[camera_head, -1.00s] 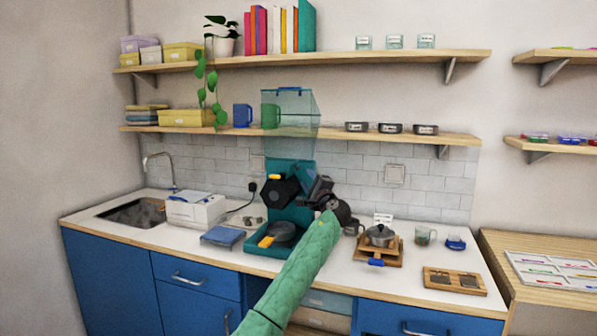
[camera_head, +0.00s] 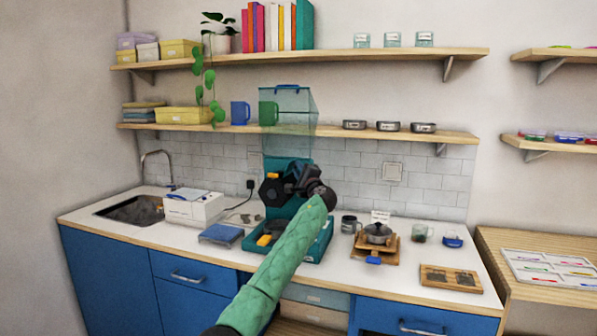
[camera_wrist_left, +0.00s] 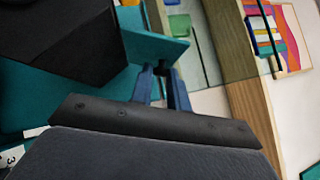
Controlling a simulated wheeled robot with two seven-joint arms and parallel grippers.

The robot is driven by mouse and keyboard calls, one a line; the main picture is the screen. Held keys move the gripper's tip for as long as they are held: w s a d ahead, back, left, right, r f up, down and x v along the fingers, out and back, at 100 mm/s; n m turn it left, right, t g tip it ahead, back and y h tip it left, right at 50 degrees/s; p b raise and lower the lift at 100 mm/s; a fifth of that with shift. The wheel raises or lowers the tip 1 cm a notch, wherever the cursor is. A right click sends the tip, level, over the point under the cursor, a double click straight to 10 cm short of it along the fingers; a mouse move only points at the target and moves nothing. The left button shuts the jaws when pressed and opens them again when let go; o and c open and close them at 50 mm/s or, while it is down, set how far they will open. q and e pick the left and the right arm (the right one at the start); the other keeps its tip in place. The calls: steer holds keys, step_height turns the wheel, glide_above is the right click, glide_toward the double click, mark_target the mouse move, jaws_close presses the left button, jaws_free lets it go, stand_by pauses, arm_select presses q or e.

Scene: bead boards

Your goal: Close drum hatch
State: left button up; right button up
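A teal machine (camera_head: 285,152) stands on the counter with a dark, many-sided drum (camera_head: 271,191) on its front. A small orange-yellow piece (camera_head: 272,176) shows at the drum's top. I cannot make out the hatch or whether it is open. My left gripper (camera_head: 291,172) is just right of the drum and hides part of the machine. In the left wrist view, its blue fingers (camera_wrist_left: 160,72) are close together with nothing visible between them. The drum (camera_wrist_left: 62,40) is at upper left there, apart from the fingertips. My right gripper is not in view.
A clear hopper (camera_head: 289,110) tops the machine, near the lower shelf (camera_head: 350,133). A dark pan with an orange-yellow handle (camera_head: 264,240) sits in the machine's base. A blue book-like item (camera_head: 221,235) lies left; a pot (camera_head: 377,233) on a wooden stand is right.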

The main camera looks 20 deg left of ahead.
mark_target(292, 162)
arm_select(q)
jaws_close()
